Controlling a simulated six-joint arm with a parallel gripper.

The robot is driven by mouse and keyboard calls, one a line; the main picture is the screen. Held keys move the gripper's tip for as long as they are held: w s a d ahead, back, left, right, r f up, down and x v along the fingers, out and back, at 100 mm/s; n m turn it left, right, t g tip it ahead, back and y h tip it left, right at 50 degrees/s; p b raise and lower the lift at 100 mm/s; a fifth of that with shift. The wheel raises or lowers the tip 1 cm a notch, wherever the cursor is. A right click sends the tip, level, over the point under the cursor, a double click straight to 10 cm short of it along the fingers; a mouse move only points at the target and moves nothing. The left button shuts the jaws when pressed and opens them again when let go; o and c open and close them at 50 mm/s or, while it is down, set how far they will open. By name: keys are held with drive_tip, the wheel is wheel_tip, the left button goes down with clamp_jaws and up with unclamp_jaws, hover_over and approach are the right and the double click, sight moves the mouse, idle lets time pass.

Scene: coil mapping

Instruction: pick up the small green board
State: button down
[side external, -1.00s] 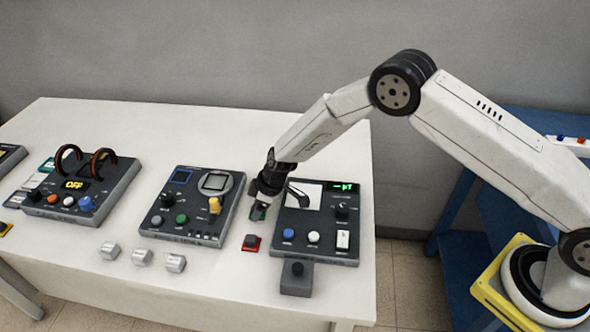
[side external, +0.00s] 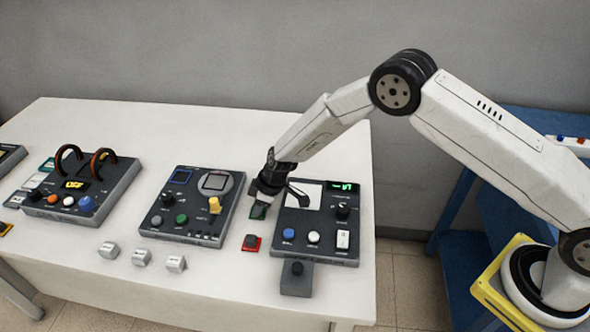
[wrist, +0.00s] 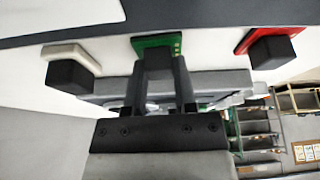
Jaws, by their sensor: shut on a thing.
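The small green board (wrist: 176,41) carries a dark block on top. My gripper (wrist: 160,72) is over the board in the wrist view, its two black fingers shut on that block. In the side view, the board (side external: 258,212) shows as a small green patch just under my gripper (side external: 263,193), at the left edge of the right-hand panel. The fingers partly cover the block, and I cannot tell whether the board touches the table.
A red board (side external: 251,243) with a dark block lies just in front; a pale board (wrist: 60,50) with a similar block is on the other side in the wrist view. The right-hand panel (side external: 318,225) and middle panel (side external: 192,207) flank the gap. White labelled blocks (side external: 141,257) stand at the front.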

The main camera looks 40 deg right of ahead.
drive_tip(key=shift+r, duration=0.15)
drive_tip(key=shift+r, duration=0.8)
drive_tip(key=s+d+r, duration=0.4)
drive_tip(key=s+r, duration=0.7)
drive_tip(key=s, duration=0.2)
drive_tip(key=shift+s, duration=0.25)
